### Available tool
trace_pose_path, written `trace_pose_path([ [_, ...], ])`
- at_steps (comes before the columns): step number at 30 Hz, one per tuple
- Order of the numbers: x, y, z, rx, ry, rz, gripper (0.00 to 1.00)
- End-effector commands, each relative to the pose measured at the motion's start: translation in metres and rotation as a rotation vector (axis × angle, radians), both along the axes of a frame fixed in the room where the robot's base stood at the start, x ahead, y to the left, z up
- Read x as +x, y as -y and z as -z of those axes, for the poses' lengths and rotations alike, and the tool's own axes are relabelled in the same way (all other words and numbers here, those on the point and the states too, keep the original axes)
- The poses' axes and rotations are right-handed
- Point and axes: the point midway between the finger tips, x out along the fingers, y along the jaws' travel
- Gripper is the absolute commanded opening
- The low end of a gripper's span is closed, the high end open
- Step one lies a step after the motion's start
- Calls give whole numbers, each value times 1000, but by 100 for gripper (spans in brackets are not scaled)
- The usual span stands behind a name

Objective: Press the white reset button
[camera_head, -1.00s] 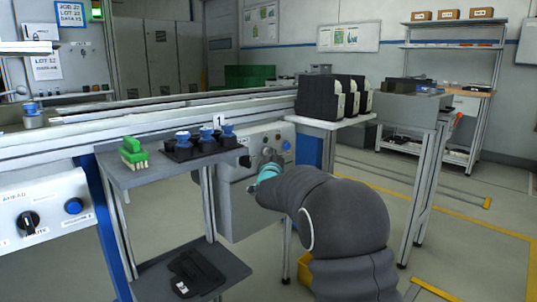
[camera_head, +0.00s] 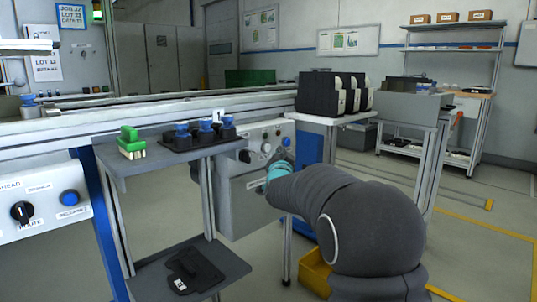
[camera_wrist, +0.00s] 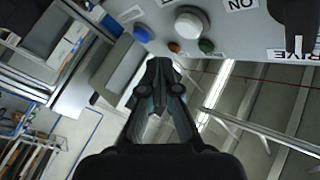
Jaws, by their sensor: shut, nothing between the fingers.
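A grey control panel (camera_head: 236,185) stands under the conveyor, with small round controls on its face. A white round button (camera_head: 266,148) shows there, just left of and above my gripper (camera_head: 280,157). In the wrist view a large white button (camera_wrist: 190,24) in a dark ring sits on the panel face, above and right of my gripper's fingertips (camera_wrist: 160,64). My gripper is shut and empty, pointing at the panel. I cannot tell whether the tips touch the panel. No label reading reset is legible.
A blue button (camera_head: 286,141) is close by on the panel. In the wrist view a green control (camera_wrist: 206,46), an orange one (camera_wrist: 174,47) and a black switch (camera_wrist: 297,25) are near. A stand (camera_head: 120,170) holds a green brush (camera_head: 131,142) to the left.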

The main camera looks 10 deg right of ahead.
Motion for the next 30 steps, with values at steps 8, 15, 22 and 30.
trace_pose_path([
  [8,-18,14,2,2,1,1,0],
  [15,-21,15,-1,1,1,0,0],
  [22,-20,14,2,-9,-14,-2,0],
  [30,-32,-13,105,-110,-390,-134,0],
])
